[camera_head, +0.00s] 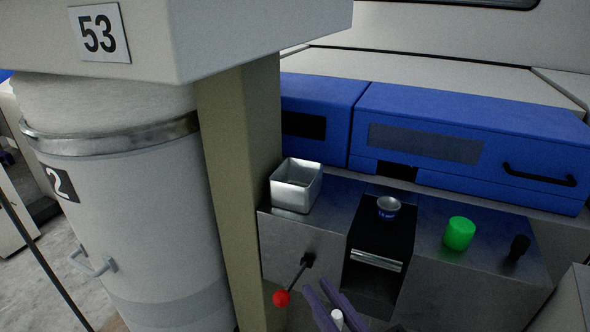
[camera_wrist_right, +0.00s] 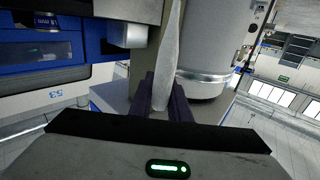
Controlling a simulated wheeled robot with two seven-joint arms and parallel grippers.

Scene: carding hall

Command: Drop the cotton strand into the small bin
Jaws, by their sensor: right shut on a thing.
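The small bin (camera_head: 291,194) is a square, open-topped metal box. It stands at the left end of the metal ledge, beside the beige post. My right gripper (camera_head: 333,308) shows at the bottom of the head view, with purple fingers, in front of and below the ledge. It is shut on the white cotton strand, whose end (camera_head: 337,319) shows between the fingers. In the right wrist view, which looks upside down, the pale strand (camera_wrist_right: 168,45) stands long and narrow out of the purple fingers (camera_wrist_right: 160,98). A metal box there (camera_wrist_right: 127,36) looks like the bin. My left gripper is not in view.
A red-knobbed lever (camera_head: 282,297) sticks out below the bin. A small metal cup (camera_head: 388,207), a green cylinder (camera_head: 459,233) and a black knob (camera_head: 519,246) are on the ledge. A large grey can (camera_head: 130,210) and the beige post (camera_head: 240,170) stand left.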

